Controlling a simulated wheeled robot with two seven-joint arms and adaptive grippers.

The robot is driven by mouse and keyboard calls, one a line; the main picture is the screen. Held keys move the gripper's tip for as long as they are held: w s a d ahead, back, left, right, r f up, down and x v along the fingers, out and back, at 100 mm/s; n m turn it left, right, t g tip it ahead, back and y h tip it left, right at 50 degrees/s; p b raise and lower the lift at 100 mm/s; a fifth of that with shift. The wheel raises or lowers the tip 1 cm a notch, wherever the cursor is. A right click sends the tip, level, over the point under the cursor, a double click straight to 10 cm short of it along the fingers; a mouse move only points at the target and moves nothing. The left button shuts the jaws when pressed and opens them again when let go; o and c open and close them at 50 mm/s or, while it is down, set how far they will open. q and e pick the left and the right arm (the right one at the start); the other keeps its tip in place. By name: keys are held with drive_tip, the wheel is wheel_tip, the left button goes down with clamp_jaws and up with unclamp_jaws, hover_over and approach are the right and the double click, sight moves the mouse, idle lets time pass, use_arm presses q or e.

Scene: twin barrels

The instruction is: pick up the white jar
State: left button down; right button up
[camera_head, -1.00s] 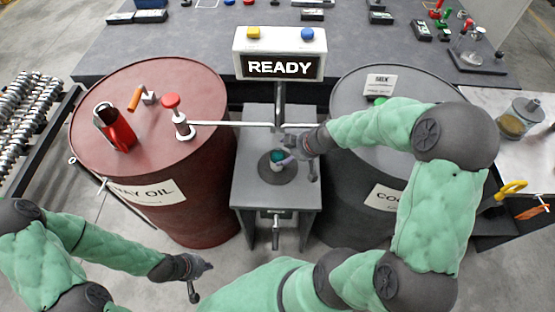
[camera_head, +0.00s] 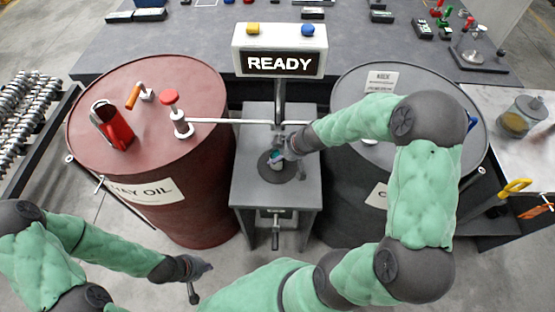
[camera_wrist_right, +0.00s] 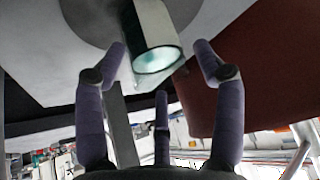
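The white jar (camera_wrist_right: 152,22) shows in the right wrist view as a white cylinder with a teal, glassy mouth facing the camera. In the head view the jar (camera_head: 277,156) stands on a round dark pad on the grey pedestal between the barrels, mostly hidden by my right gripper (camera_head: 288,164). In the right wrist view the fingers of my right gripper (camera_wrist_right: 160,60) are spread on either side of the jar, with small gaps visible. My left gripper (camera_head: 201,281) is open and empty at the lower left, away from the jar.
A red barrel (camera_head: 190,90) stands left and a dark grey barrel (camera_head: 345,205) right of the pedestal (camera_head: 250,190). A READY sign (camera_head: 280,66) stands behind. A red can (camera_head: 118,128) sits on the red barrel.

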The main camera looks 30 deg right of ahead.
drive_tip(key=c, duration=0.8)
